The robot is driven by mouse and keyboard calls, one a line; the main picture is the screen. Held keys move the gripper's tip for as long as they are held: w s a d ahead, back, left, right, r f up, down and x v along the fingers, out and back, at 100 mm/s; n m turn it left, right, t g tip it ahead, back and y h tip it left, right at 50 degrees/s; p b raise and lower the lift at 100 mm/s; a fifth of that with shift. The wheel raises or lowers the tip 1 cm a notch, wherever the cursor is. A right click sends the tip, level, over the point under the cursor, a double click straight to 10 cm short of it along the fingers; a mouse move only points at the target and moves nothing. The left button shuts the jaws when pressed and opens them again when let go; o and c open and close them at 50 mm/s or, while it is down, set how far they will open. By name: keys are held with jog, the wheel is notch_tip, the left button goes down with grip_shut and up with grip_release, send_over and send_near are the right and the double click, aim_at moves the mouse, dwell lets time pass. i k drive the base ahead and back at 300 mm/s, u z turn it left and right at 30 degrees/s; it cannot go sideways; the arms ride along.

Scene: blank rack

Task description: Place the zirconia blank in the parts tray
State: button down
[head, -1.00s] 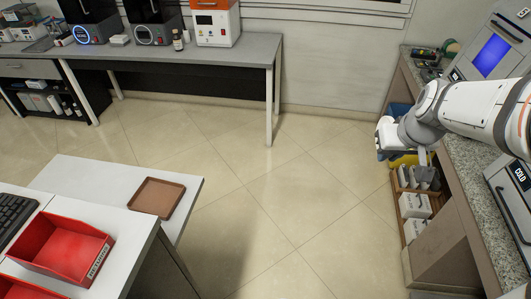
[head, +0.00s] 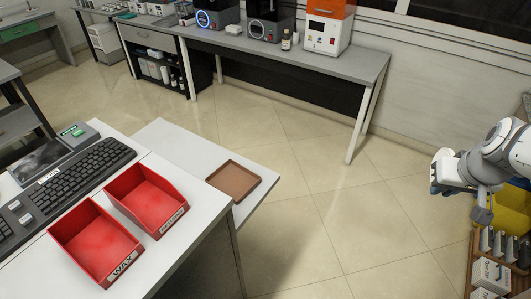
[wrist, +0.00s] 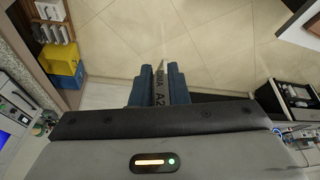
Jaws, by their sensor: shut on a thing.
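My gripper (head: 437,188) is at the right of the head view, above the floor beside a wooden rack. In the wrist view, its two blue fingers (wrist: 159,80) are shut on a thin grey blank (wrist: 160,95). The blank stands on edge between them, with dark lettering ending in "A2" on its face. A shallow brown tray (head: 248,181) lies empty on a low white table at the centre left of the head view. It is well apart from my gripper.
Two red bins (head: 78,243), one marked WAX, and a keyboard (head: 68,178) are on the near white desk. A yellow bin (head: 512,215) and the rack (head: 476,262) with white boxes are at right. Open floor (head: 340,230) lies between the rack and low table.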

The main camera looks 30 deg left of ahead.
aim_at(233, 183)
jog(key=u, duration=0.05)
jog(key=i, duration=0.8)
jog(key=u, duration=2.15)
